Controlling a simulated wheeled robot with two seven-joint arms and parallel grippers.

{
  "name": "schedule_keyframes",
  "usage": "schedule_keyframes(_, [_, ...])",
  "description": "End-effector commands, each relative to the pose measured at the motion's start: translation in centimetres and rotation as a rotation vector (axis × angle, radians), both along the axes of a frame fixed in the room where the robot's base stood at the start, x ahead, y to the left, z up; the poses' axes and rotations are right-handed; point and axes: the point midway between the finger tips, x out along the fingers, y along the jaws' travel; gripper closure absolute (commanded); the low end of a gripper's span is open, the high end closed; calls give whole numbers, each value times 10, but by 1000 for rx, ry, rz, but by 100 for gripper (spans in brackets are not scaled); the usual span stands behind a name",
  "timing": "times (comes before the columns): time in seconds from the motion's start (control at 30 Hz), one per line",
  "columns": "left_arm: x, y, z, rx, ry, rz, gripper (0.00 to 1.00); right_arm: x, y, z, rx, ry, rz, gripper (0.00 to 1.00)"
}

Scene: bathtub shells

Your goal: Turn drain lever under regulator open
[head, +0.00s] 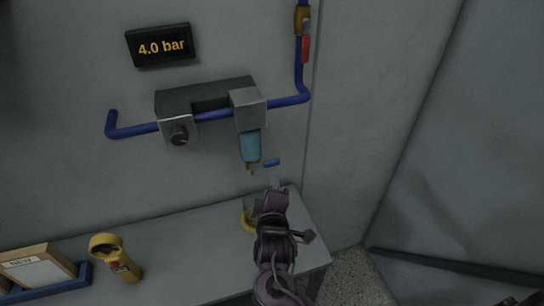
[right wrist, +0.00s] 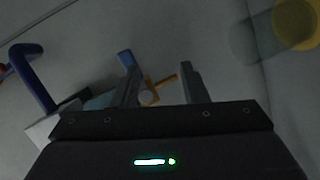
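The regulator (head: 248,108) is a grey block on the blue wall pipe, with a teal bowl (head: 250,146) hanging below it. A brass drain (head: 252,166) is at the bowl's bottom, and a small blue lever (head: 271,163) sticks out to its right. My right gripper (head: 275,184) is just below the lever. In the right wrist view my right gripper (right wrist: 160,80) is open, with the brass drain (right wrist: 165,80) seen between its fingers. The blue lever (right wrist: 126,60) shows by the left fingertip; I cannot tell whether they touch. My left gripper is not in view.
A display (head: 162,46) reads 4.0 bar. A red-handled valve (head: 305,48) is on the upper pipe. A clear cup with a yellow base (head: 246,220) is partly behind my right arm. A yellow device (head: 116,257) and a blue tray (head: 60,289) holding a box are on the bench.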

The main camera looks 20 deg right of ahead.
Motion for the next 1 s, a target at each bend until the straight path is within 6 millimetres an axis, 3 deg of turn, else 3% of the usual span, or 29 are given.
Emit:
schedule_keyframes(0.1, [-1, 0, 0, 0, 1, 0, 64, 7, 0, 18, -221, -80, -41, 60])
schedule_keyframes(0.23, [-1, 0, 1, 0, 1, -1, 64, 9, -1, 28, -333, -112, -69, 60])
schedule_keyframes(0.7, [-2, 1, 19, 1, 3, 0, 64, 68, -24, 30, -346, -114, -73, 60])
schedule_keyframes(1.0, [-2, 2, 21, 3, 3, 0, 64, 79, -28, 28, -341, -112, -71, 60])
